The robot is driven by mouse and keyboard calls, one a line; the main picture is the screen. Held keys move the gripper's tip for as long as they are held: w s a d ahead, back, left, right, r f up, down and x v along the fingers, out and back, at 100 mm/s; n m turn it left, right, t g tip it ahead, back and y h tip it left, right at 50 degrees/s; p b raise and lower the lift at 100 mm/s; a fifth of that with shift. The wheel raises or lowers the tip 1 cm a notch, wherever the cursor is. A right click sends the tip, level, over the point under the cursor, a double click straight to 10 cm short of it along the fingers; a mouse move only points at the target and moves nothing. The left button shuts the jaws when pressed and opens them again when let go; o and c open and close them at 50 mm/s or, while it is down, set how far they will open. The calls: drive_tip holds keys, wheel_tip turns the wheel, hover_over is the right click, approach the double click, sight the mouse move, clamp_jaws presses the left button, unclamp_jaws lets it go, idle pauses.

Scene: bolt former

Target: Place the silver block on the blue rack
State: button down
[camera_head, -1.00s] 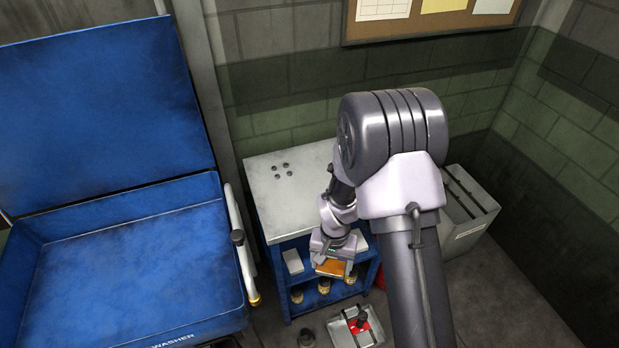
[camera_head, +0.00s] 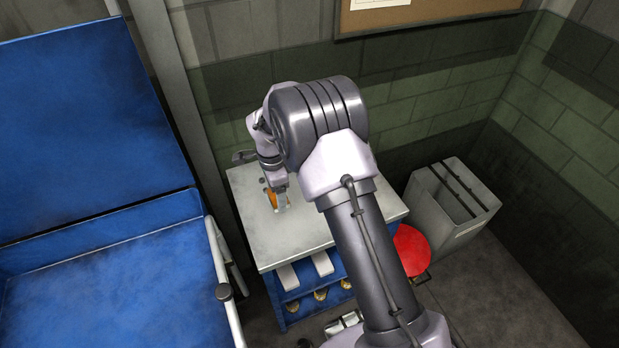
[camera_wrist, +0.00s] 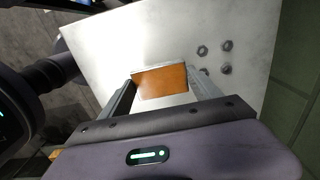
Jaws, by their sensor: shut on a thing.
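My gripper (camera_head: 278,200) is over the grey top of the blue rack (camera_head: 275,293). It is shut on an orange-faced block (camera_wrist: 160,83), with a thin pale edge along its far side. The orange also shows in the head view (camera_head: 271,198). In the wrist view my gripper (camera_wrist: 162,88) has one finger on each side of the block. I cannot tell whether the block touches the top. One silver block (camera_head: 288,277) and another silver block (camera_head: 322,263) lie on the rack's upper shelf, below the grey top.
Several bolts (camera_wrist: 203,50) are on the rack's grey top (camera_wrist: 110,40), right of the held block. A blue washer tub (camera_head: 120,265) stands left. A red round object (camera_head: 411,250) and a grey bin (camera_head: 453,205) are right. Brass-coloured parts (camera_head: 320,294) sit on the lower shelf.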

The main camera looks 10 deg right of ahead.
drive_tip(key=w+d, duration=0.2)
drive_tip(key=d, duration=0.2)
drive_tip(key=w+d+f+b, duration=0.1)
drive_tip(key=w+d, duration=0.1)
drive_tip(key=d, duration=0.1)
drive_tip(key=w+d, duration=0.2)
drive_tip(key=d, duration=0.2)
drive_tip(key=shift+d+f+b, duration=0.2)
drive_tip(key=shift+d+b, duration=0.1)
drive_tip(key=shift+d, duration=0.05)
wheel_tip(320, 180, down, 4)
drive_tip(key=shift+r+b, duration=0.25)
drive_tip(key=shift+b, duration=0.35)
drive_tip(key=shift+r, duration=0.15)
drive_tip(key=shift+c, duration=0.7)
unclamp_jaws()
drive_tip(key=shift+f, duration=0.2)
